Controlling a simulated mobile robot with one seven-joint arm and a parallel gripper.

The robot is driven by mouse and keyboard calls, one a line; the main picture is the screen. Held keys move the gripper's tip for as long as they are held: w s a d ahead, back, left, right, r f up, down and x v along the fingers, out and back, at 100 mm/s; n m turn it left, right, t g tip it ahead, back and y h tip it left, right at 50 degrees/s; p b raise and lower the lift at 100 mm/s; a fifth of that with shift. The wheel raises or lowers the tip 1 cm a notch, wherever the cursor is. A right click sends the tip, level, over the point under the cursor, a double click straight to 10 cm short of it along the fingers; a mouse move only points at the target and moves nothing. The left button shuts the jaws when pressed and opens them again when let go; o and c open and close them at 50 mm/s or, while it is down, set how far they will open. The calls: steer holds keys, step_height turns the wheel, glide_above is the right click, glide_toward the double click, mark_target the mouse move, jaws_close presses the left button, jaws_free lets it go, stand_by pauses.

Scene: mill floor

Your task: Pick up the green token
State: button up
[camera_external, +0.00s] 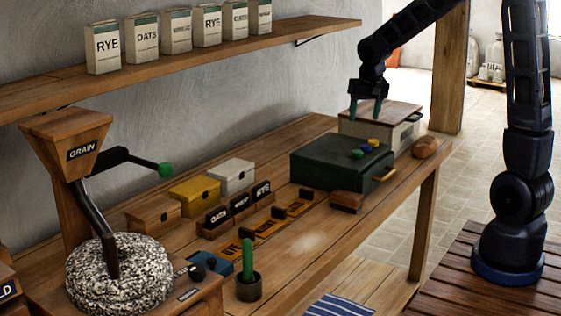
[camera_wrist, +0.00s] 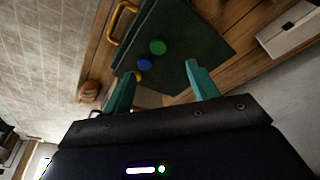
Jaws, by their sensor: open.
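The green token (camera_external: 357,153) lies flat on top of a dark green box (camera_external: 318,176) with a brass handle. It also shows in the wrist view (camera_wrist: 157,46), on the box top (camera_wrist: 203,42). A blue token (camera_external: 365,148) and a yellow token (camera_external: 373,142) lie beside it in a row. In the wrist view the blue token (camera_wrist: 144,64) is clear, while the yellow one is mostly hidden by a finger. My gripper (camera_external: 365,109) is open and empty, pointing down, above and behind the tokens near the box's far side. Its teal fingers (camera_wrist: 163,70) are apart.
A cream box with a wooden lid (camera_external: 408,130) stands behind the green box. A bread loaf (camera_external: 425,147) lies to its right, and a small wooden block (camera_external: 346,201) in front. Labelled holders and small chests stand left. A shelf (camera_external: 190,60) with bags hangs above.

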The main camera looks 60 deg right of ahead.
step_height(320, 180, down, 3)
steer(key=w+d, duration=0.2)
glide_above(358, 151)
steer(key=a, duration=0.1)
steer(key=shift+m, duration=0.4)
steer(key=f, duration=0.5)
steer(key=shift+s+a, duration=0.2)
steer(key=shift+s, duration=0.2)
steer(key=shift+s+x, duration=0.15)
steer(key=shift+x, duration=1.15)
steer(key=shift+s+x, duration=0.15)
steer(key=shift+x, duration=1.2)
steer(key=shift+c, duration=0.2)
steer(key=c, duration=1)
